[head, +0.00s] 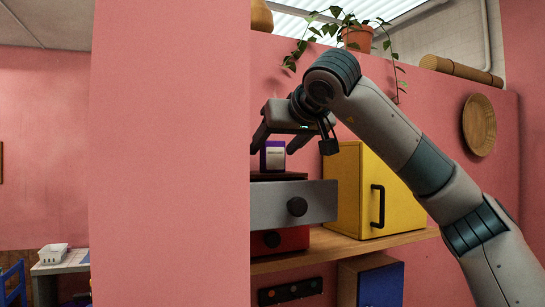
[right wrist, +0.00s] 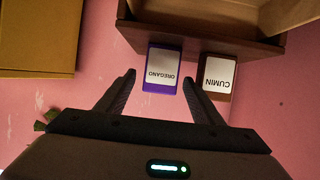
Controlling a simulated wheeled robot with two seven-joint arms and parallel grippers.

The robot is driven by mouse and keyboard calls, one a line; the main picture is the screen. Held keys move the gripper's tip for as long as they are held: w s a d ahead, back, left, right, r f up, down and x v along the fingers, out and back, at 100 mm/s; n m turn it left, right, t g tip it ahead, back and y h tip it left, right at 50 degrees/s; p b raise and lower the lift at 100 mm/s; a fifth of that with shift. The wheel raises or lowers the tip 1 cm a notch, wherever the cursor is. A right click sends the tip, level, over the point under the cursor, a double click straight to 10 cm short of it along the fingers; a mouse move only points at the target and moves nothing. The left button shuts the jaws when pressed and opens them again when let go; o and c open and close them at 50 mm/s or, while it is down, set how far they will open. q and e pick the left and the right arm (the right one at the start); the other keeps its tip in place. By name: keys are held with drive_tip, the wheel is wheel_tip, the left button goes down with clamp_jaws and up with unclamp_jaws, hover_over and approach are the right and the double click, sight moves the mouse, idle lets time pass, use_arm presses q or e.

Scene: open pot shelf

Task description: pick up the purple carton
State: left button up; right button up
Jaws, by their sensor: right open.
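The purple carton (head: 273,155) has a white label and stands on the dark top above a grey drawer. In the right wrist view the purple carton (right wrist: 161,88) is labelled OREGANO and appears between the fingertips in the picture. My right gripper (head: 283,143) is open, with its fingers pointing down around the carton's place. In the right wrist view its fingers (right wrist: 158,75) show a small gap on each side of the carton. I cannot tell whether either finger touches it. My left gripper is not in view.
A brown CUMIN carton (right wrist: 217,78) stands close beside the purple one. The grey drawer (head: 285,205) has a dark knob. A yellow cabinet (head: 350,190) stands to the right on the wooden shelf (head: 400,238). A large pink panel (head: 170,150) blocks the left.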

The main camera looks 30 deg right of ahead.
sight(267, 155)
drive_tip(key=p+x, duration=0.2)
drive_tip(key=x, duration=0.3)
drive_tip(key=shift+w, duration=0.1)
drive_tip(key=shift+w+f+p, duration=0.2)
drive_tip(key=shift+w+p, duration=0.1)
drive_tip(key=shift+w, duration=0.05)
drive_tip(key=shift+s, duration=0.1)
drive_tip(key=c, duration=1.1)
